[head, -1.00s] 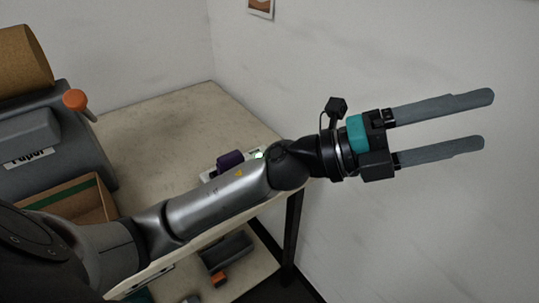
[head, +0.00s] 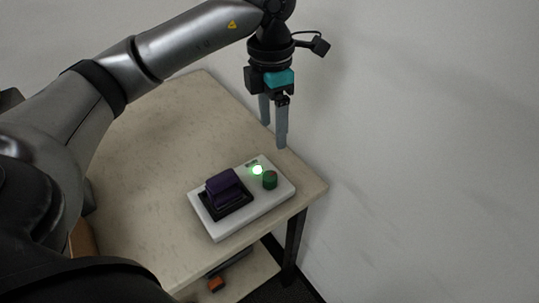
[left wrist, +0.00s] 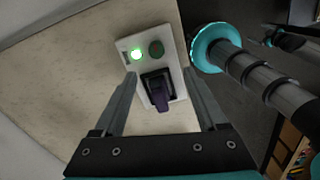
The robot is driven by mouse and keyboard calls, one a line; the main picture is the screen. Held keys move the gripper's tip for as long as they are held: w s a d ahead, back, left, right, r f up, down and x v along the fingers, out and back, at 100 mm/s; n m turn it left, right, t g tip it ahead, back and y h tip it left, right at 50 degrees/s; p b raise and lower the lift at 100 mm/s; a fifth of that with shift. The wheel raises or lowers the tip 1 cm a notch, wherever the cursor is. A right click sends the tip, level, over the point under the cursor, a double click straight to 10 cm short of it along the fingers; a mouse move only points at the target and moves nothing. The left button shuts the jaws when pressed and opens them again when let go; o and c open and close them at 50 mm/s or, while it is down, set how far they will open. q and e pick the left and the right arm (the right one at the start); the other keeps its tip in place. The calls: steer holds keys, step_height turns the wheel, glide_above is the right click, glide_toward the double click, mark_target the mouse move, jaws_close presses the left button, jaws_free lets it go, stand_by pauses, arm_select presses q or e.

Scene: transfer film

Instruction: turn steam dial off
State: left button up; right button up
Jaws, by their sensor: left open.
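A white control panel (head: 222,228) lies on the table near its right corner. It has a small round green dial with some red on it (head: 270,180), a lit green lamp (head: 257,170) and a purple rocker or lever (head: 222,187) in a black frame. My left gripper (head: 273,136) is open and empty, pointing down behind and above the dial, apart from the panel. In the left wrist view the dial (left wrist: 156,48) and the purple part (left wrist: 159,93) show between the fingers. Which way the dial is set is too small to tell.
The table top (head: 150,170) is bare to the left of the panel. A plain wall (head: 430,150) stands close on the right. A lower shelf (head: 245,278) holds an orange-and-dark object (head: 216,284).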

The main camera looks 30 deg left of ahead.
arm_select(q)
steer(key=a, duration=0.1)
glide_toward(269, 176)
steer(key=f, duration=0.4)
steer(key=f+b, duration=0.1)
steer(key=f, duration=0.4)
steer(key=shift+d+f, duration=0.1)
steer(key=shift+d, duration=0.1)
arm_select(e)
steer(key=shift+s+d+f, duration=0.25)
steer(key=shift+s+f, duration=0.2)
arm_select(q)
jaws_close()
arm_select(e)
steer(key=shift+a, duration=0.15)
